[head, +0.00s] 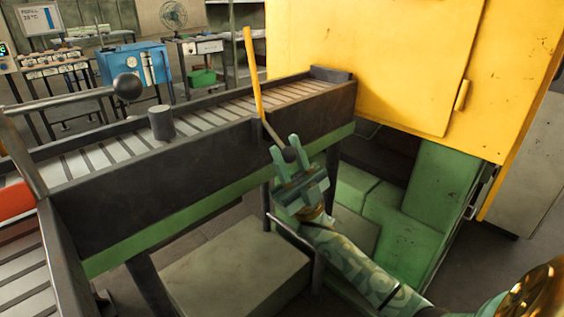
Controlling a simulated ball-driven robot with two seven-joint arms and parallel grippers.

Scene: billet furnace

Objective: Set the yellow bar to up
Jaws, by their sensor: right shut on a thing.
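The yellow bar (252,68) stands near upright, leaning slightly left, at the near side of the roller conveyor. A thin dark rod runs from its lower end down to a dark ball knob (290,155). My right gripper (284,148) is shut on this knob in front of the conveyor's dark side wall, and its fingers partly hide it. My left gripper is not in view.
A pale block (235,268) lies below.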

